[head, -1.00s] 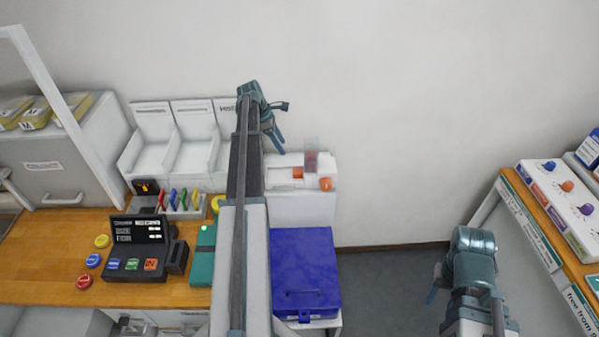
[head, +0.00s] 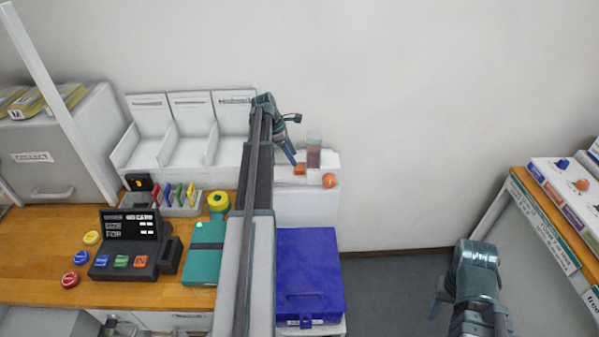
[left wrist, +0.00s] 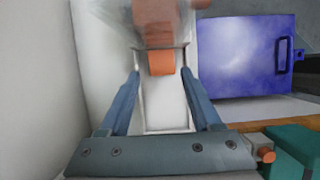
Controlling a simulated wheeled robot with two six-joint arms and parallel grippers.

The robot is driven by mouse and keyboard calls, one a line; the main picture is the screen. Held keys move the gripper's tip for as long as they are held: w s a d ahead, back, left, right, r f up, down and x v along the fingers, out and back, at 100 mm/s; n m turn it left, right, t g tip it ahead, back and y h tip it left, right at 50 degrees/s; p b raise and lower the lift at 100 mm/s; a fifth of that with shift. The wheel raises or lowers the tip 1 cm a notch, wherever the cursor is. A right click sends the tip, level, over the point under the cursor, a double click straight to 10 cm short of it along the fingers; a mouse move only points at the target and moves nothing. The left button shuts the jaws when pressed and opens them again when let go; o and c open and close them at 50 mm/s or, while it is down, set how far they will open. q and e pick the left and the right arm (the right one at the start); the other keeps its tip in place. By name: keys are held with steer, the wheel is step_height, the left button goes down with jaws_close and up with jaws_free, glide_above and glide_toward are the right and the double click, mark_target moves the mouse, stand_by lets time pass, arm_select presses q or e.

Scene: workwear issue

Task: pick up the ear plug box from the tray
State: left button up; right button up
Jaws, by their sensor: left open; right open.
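The ear plug box looks to be the small orange block (head: 300,168) in a white tray under a clear dispenser, right of my left arm in the head view. In the left wrist view the orange block (left wrist: 161,63) lies at the far end of the narrow white tray (left wrist: 165,105), ahead of my fingertips. The dispenser above partly covers it. My left gripper (left wrist: 160,72) is open and empty, its fingers on either side of the tray. In the head view my left gripper (head: 288,148) is just above and left of the block. My right gripper (head: 468,290) is open, far from the tray.
The clear dispenser (head: 314,150) stands close behind the block, and an orange knob (head: 329,180) is to its right. A blue case (head: 308,270) is in front. White bins (head: 193,130) stand left of my left arm. Floor space is free at right.

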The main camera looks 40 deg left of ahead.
mark_target(299, 166)
arm_select(q)
steer(key=b+x, duration=0.4)
steer(key=x, duration=0.1)
steer(key=shift+d, duration=0.1)
steer(key=shift+s, duration=0.1)
jaws_close()
steer(key=shift+r, duration=0.1)
